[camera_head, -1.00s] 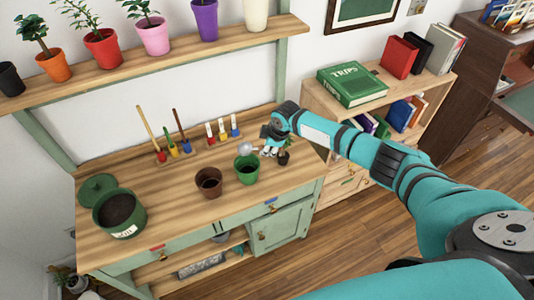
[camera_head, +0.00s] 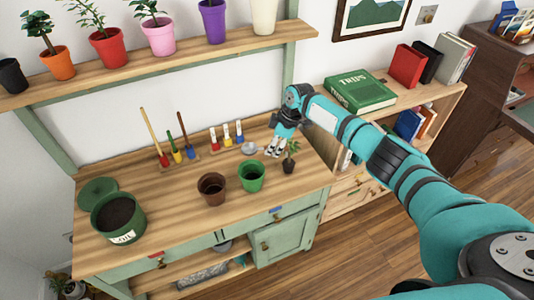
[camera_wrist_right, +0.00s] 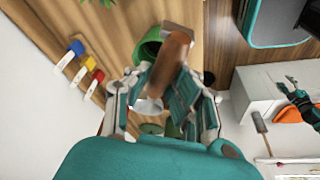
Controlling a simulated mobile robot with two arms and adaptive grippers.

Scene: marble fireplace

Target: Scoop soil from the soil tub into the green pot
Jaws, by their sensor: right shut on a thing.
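The soil tub (camera_head: 127,235) is green with a "SOIL" label and holds dark soil. It stands at the left of the bench, with its round green lid behind it. The green pot (camera_head: 251,180) stands at the bench's right-middle; it also shows in the wrist view (camera_wrist_right: 147,50). My right gripper (camera_head: 272,149) is shut on a scoop with a brown handle (camera_wrist_right: 172,60) and a silver head (camera_head: 250,148). The scoop head appears just behind the green pot in the head view. Its contents cannot be made out. My left gripper is out of view.
A brown pot (camera_head: 212,190) stands left of the green pot. A seedling in a small dark pot (camera_head: 289,166) is close to my right gripper. Upright tools and coloured labels stand at the back. A shelf (camera_head: 150,70) of plants hangs above.

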